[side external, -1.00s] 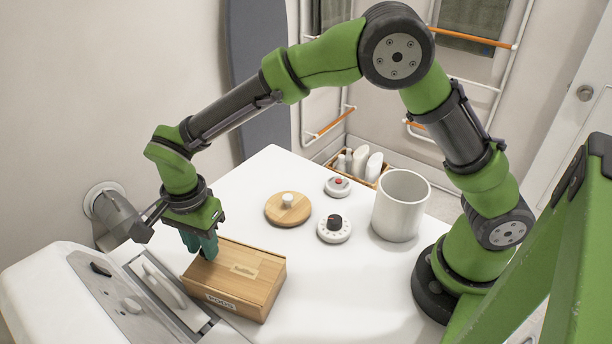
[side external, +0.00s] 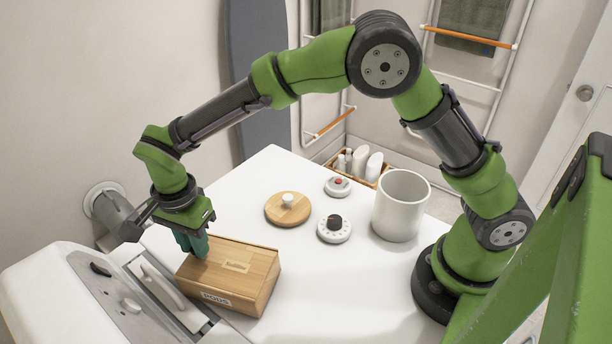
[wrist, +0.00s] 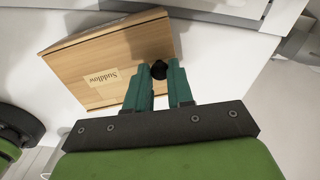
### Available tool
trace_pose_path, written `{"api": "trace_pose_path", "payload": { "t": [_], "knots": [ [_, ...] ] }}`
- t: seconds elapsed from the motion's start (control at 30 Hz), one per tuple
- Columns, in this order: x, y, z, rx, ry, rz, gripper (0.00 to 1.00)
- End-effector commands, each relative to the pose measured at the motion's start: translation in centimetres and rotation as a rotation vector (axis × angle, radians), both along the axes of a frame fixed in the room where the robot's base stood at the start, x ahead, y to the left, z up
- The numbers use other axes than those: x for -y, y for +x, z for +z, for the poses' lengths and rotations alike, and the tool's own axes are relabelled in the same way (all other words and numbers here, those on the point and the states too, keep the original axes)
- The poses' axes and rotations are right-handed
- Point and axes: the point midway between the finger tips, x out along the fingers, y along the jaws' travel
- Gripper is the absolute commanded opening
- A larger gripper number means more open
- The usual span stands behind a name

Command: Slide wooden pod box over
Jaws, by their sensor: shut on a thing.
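The wooden pod box (side external: 245,285) sits on the white top beside the grey control panel. A "PODS" label shows on its front and a "Suddlow" label on its lid. In the wrist view the box (wrist: 105,62) fills the upper left. My gripper (side external: 200,252) reaches down onto the box's left end. Its teal fingers are shut on a dark round part there, which shows between the fingertips (wrist: 158,72) in the wrist view. The fingers hide the contact, so I cannot tell if that part is a knob.
The control panel (side external: 120,292) lies just left of the box. A round wooden lid (side external: 275,214), a white dial with a black knob (side external: 334,229), a small white timer (side external: 338,187) and a white canister (side external: 401,212) stand behind and to the right. The front right is clear.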

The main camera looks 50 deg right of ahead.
Motion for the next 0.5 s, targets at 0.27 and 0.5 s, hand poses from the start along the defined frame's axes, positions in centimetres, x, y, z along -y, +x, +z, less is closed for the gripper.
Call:
{"api": "trace_pose_path", "payload": {
  "t": [0.27,0.5],
  "knots": [
    [-0.71,-0.34,-0.02,-0.003,0.012,0.009,0.52],
    [-0.52,-0.27,0.0,-0.003,0.009,0.007,0.52]
  ]
}}
